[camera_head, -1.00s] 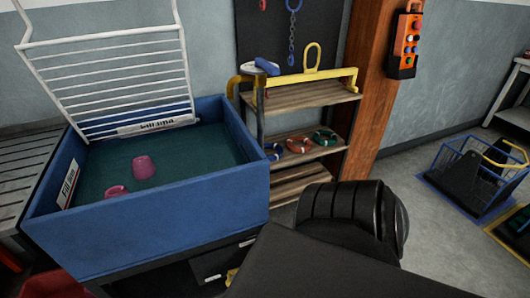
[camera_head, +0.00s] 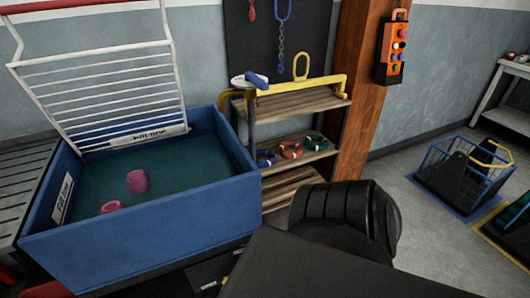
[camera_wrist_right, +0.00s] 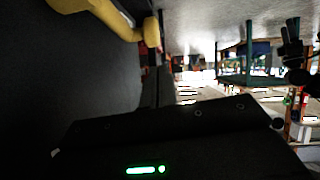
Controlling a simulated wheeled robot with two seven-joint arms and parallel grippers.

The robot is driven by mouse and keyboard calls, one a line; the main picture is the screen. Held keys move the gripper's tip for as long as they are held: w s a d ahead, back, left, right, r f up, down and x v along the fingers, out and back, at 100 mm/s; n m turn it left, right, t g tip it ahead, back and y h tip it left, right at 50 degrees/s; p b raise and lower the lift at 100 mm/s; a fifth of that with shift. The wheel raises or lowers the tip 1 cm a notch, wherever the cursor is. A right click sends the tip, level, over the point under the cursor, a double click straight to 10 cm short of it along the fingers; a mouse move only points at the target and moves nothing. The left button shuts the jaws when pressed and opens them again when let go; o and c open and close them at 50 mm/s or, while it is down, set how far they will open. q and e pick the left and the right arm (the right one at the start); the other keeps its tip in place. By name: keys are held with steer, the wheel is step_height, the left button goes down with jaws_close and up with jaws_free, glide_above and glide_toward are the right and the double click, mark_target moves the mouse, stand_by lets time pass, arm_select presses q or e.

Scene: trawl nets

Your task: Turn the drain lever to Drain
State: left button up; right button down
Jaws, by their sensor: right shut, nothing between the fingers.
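The blue tank (camera_head: 140,235) stands at left in the head view, holding dark green water and two pink floats (camera_head: 138,181). A dark panel with a small pale label (camera_head: 207,284) shows below its front right side, partly covered by my black right arm. No drain lever can be made out for sure in the head view. In the right wrist view a yellow bar with a rounded end (camera_wrist_right: 105,15) crosses the top left; I cannot tell if it is the lever. The dark body of my right gripper (camera_wrist_right: 190,130) fills the lower part; it is shut and empty. My left gripper is out of view.
A white wire rack (camera_head: 100,85) stands raised behind the tank. A wooden shelf (camera_head: 295,100) with coloured rings stands right of it, beside an orange post (camera_head: 355,110) with a control box (camera_head: 392,48). A blue wire basket (camera_head: 465,170) is on the floor at right.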

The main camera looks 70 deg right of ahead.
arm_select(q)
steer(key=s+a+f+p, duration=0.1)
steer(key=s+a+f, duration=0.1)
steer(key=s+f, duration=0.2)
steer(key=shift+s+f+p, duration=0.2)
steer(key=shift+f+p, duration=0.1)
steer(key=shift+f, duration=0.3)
arm_select(e)
steer(key=v, duration=1)
steer(key=shift+s+d+r, duration=0.15)
steer(key=shift+s+r, duration=0.05)
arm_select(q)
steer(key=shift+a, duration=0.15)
